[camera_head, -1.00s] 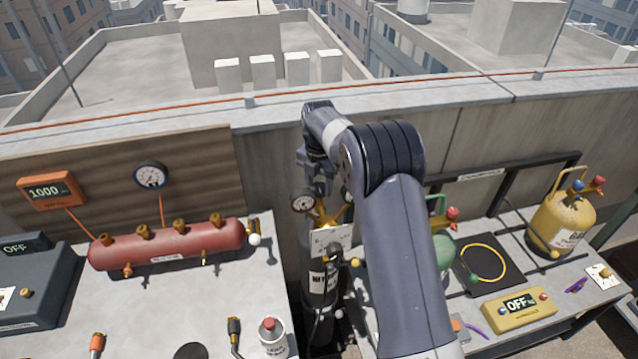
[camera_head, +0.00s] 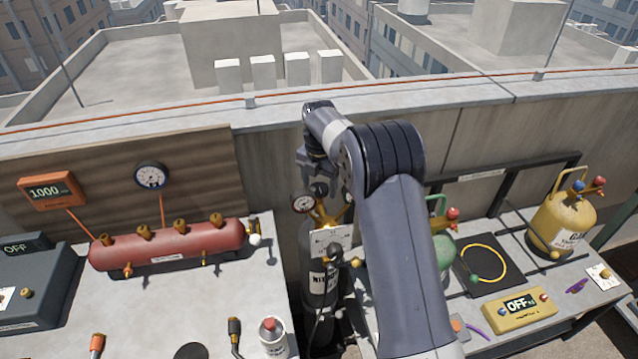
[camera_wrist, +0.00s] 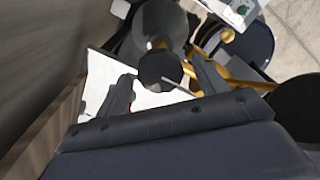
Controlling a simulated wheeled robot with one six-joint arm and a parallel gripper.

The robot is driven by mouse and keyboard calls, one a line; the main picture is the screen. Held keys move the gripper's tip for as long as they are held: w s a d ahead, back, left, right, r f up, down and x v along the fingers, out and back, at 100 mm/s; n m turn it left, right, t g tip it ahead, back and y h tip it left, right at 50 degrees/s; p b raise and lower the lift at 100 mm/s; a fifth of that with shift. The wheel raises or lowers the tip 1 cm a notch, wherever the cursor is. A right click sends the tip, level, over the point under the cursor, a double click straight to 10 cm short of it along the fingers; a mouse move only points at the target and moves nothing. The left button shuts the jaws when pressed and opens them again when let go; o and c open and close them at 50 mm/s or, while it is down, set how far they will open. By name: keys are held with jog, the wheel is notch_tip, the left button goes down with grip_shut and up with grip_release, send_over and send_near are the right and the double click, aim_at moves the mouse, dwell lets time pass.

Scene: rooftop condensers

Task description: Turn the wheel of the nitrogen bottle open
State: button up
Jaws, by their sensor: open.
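The nitrogen bottle (camera_head: 318,278) is a dark upright cylinder with a white tag, standing in the gap between two benches. Its small black wheel (camera_head: 319,190) sits on top, beside a round gauge (camera_head: 303,204) and brass fittings. My gripper (camera_head: 312,168) is just above the wheel in the head view, partly hidden by my arm. In the wrist view, the open fingers of my gripper (camera_wrist: 160,72) show on either side of the dark wheel (camera_wrist: 161,70). No finger clearly touches it; the exact depth between them cannot be told.
A red manifold tank (camera_head: 170,246) lies on the left bench (camera_head: 150,310). On the right bench stand a green bottle (camera_head: 443,248), partly behind my arm, a yellow cylinder (camera_head: 562,222) and a yellow box (camera_head: 519,308) reading OFF. A parapet wall (camera_head: 275,175) rises close behind the bottle.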

aim_at(319, 187)
notch_tip(319, 187, up, 11)
jog(key=b, duration=0.1)
jog(key=shift+b, duration=0.3)
jog(key=shift+f, duration=0.15)
notch_tip(319, 187, down, 11)
jog(key=shift+r+p, duration=0.1)
jog(key=shift+p, duration=0.8)
jog(key=shift+m, duration=0.3)
jog(key=shift+r, duration=0.1)
